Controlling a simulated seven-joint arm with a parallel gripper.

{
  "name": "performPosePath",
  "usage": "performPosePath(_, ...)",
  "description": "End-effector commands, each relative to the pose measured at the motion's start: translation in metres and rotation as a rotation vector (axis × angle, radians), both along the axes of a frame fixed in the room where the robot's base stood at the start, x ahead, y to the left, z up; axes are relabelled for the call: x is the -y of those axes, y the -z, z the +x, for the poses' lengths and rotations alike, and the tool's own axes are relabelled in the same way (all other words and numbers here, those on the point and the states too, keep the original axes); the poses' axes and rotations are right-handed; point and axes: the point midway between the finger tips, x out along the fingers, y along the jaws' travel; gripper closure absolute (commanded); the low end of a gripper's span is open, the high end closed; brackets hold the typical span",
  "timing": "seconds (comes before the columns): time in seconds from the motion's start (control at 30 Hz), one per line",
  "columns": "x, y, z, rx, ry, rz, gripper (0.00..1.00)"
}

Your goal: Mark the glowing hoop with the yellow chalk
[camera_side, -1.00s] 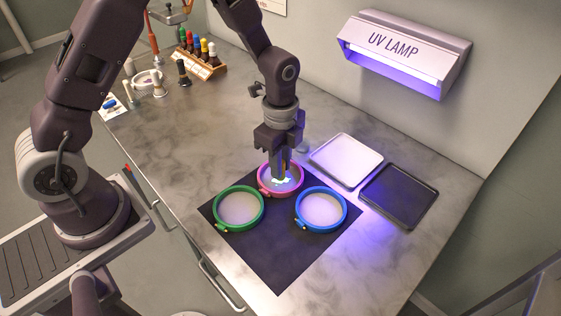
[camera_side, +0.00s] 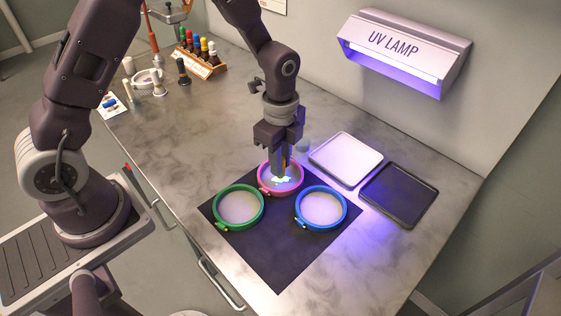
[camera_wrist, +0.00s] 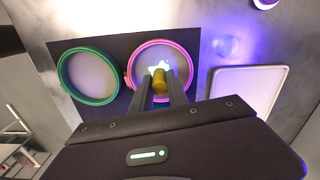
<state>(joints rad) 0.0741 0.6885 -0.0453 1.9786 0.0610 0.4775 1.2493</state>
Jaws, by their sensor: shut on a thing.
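The pink hoop (camera_side: 262,187) lies at the back of the dark mat, with a bright pale-cyan glowing patch (camera_side: 281,180) on its grey cloth. My gripper (camera_side: 282,172) points down over this hoop, its fingertips close to the patch. In the wrist view, my gripper (camera_wrist: 161,88) is shut on the yellow chalk (camera_wrist: 160,82), whose end is beside or over the glow inside the pink hoop (camera_wrist: 133,62). I cannot tell whether the chalk touches the cloth. The green hoop (camera_side: 217,214) and the blue hoop (camera_side: 344,217) lie nearer, with no glow on their cloth.
The dark mat (camera_side: 277,262) bears the hoops. A white tray (camera_side: 345,156) and a black tray (camera_side: 400,194) lie to the right. The UV lamp (camera_side: 408,50) is on the wall. A wooden rack (camera_side: 206,67) with several coloured bottles stands at the back left. The front counter is clear.

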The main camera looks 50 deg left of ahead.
Motion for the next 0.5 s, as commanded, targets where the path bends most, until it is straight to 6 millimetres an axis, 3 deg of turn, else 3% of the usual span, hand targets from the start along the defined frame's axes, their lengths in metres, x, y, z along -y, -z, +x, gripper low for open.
performPosePath(0.5, 0.000, -0.055, 0.001, 0.004, 0.001, 0.000, 1.00)
